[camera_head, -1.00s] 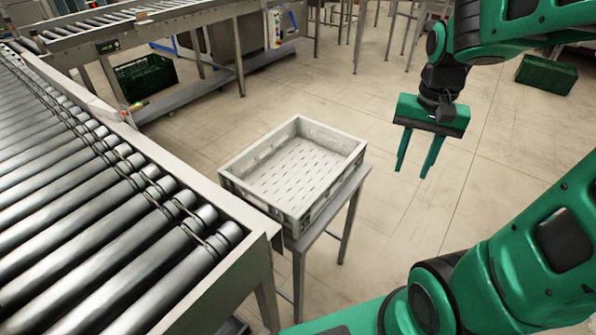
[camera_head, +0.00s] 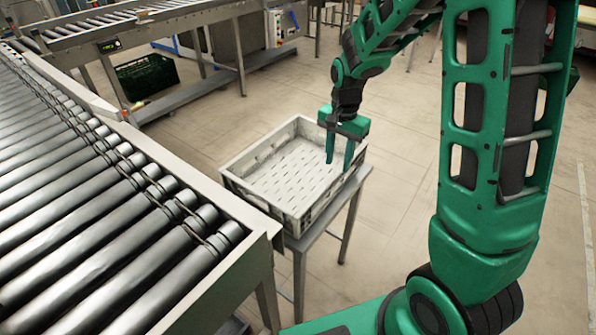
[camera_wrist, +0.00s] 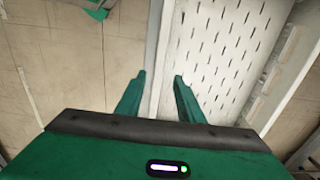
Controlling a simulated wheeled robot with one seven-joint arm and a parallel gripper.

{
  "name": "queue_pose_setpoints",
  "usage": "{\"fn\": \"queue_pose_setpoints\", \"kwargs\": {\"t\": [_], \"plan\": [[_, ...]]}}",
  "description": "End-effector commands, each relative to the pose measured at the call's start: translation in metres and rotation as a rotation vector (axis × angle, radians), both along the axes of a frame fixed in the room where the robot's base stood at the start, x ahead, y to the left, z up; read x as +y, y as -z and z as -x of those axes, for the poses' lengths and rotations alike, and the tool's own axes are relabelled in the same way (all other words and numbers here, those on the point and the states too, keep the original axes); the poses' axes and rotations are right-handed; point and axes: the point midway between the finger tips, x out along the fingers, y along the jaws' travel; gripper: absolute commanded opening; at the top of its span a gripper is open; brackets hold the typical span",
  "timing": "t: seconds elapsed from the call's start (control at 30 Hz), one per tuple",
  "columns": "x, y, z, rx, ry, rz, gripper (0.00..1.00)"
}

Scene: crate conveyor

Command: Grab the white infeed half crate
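The white half crate (camera_head: 259,205) is an open, empty box with a slotted floor. It stands upright on a small metal stand (camera_head: 349,190) beside the roller conveyor. In the wrist view the open fingers of my gripper (camera_wrist: 159,76) lie on either side of one crate wall, as seen from above. The slotted floor of the crate (camera_wrist: 222,50) shows to the right of that wall. I cannot tell whether the fingers touch the wall.
The roller conveyor (camera_head: 90,200) runs along the left, its end frame close to the crate. Another conveyor (camera_head: 130,22) crosses the back. A dark green crate (camera_head: 146,77) sits under it. The floor right of the stand is clear.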

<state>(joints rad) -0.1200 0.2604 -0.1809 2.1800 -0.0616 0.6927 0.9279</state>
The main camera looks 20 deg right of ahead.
Motion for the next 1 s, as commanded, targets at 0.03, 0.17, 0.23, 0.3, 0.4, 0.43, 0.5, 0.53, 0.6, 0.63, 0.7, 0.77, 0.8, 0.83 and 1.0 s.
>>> {"fn": "queue_pose_setpoints", "kwargs": {"t": [0.03,0.17,0.23,0.3,0.4,0.43,0.5,0.53,0.6,0.63,0.7,0.77,0.8,0.83,1.0], "plan": [[0.000,0.005,0.001,0.001,0.000,0.001,0.34],[0.000,0.011,0.001,0.001,0.000,0.001,0.34],[0.000,0.017,0.001,0.001,0.000,0.001,0.34],[0.001,0.026,0.002,0.002,-0.001,0.000,0.34],[0.001,0.041,0.004,0.003,-0.001,0.001,0.34],[0.001,0.045,0.004,0.003,0.000,0.001,0.34],[0.001,0.053,0.003,0.002,0.000,0.001,0.34],[0.001,0.055,0.003,0.001,0.000,0.001,0.34],[0.001,0.059,0.003,0.001,0.000,0.001,0.34],[0.001,0.060,0.003,0.000,0.000,0.000,0.34],[0.001,0.061,0.003,-0.001,0.000,0.000,0.34],[0.001,0.061,0.003,-0.001,0.000,0.000,0.34],[0.001,0.061,0.003,-0.001,0.000,0.000,0.34],[0.001,0.061,0.003,-0.001,0.000,0.000,0.34],[0.001,0.061,0.003,-0.001,0.000,0.000,0.01]]}}
